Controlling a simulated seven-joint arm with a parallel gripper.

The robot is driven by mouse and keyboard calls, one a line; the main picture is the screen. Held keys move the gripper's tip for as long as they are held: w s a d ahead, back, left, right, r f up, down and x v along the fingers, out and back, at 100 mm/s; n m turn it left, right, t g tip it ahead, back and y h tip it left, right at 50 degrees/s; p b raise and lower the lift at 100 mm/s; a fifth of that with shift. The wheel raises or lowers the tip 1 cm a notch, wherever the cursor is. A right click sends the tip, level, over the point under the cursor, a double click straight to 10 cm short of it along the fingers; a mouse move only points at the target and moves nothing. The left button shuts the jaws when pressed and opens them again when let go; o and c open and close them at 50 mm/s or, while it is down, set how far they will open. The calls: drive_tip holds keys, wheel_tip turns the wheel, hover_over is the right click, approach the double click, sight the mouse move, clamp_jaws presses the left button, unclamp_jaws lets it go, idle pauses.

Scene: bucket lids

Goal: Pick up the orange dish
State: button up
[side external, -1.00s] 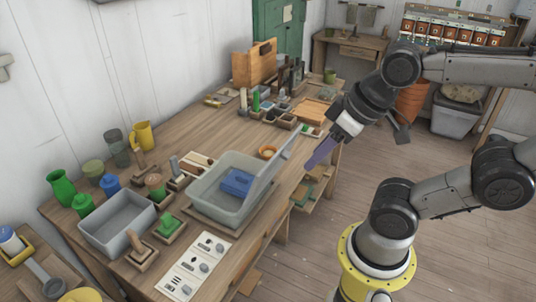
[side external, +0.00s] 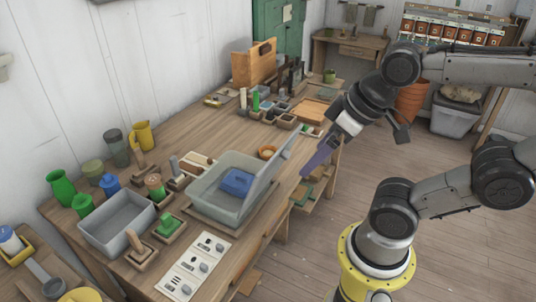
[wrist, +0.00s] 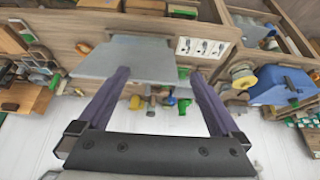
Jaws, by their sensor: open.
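The orange dish (side external: 267,152) is a small round bowl on the right part of the workbench, just behind the grey bin with the tilted lid. In the wrist view a small orange-brown round shape (wrist: 84,47) left of the grey lid appears to be this dish. My gripper (side external: 312,167) has purple fingers and hangs above the bench's right edge, to the right of the dish and apart from it. In the wrist view my gripper (wrist: 158,75) is open, with nothing held between its fingers.
A grey bin (side external: 215,205) holds a blue block (side external: 237,182), and its grey lid (side external: 272,170) leans up steeply between bin and gripper. Small trays and a wooden box (side external: 254,63) stand behind the dish. Bench surface (side external: 225,137) left of the dish is clear.

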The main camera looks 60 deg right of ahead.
drive_tip(key=w+d+r+n, duration=0.2)
drive_tip(key=w+r+n, duration=0.6)
drive_tip(key=w+n, duration=0.2)
drive_tip(key=w+d+n+g+h, duration=0.1)
drive_tip(key=w+d+n, duration=0.3)
drive_tip(key=w+d, duration=0.55)
drive_tip(key=g+y, duration=0.1)
drive_tip(key=g, duration=0.4)
hover_over(268, 148)
drive_tip(key=s+a, duration=0.1)
drive_tip(key=a, duration=0.2)
wheel_tip(268, 148, down, 24)
drive_tip(key=f, duration=1.4)
drive_tip(key=shift+s+d, duration=0.1)
drive_tip(key=shift+d, duration=0.25)
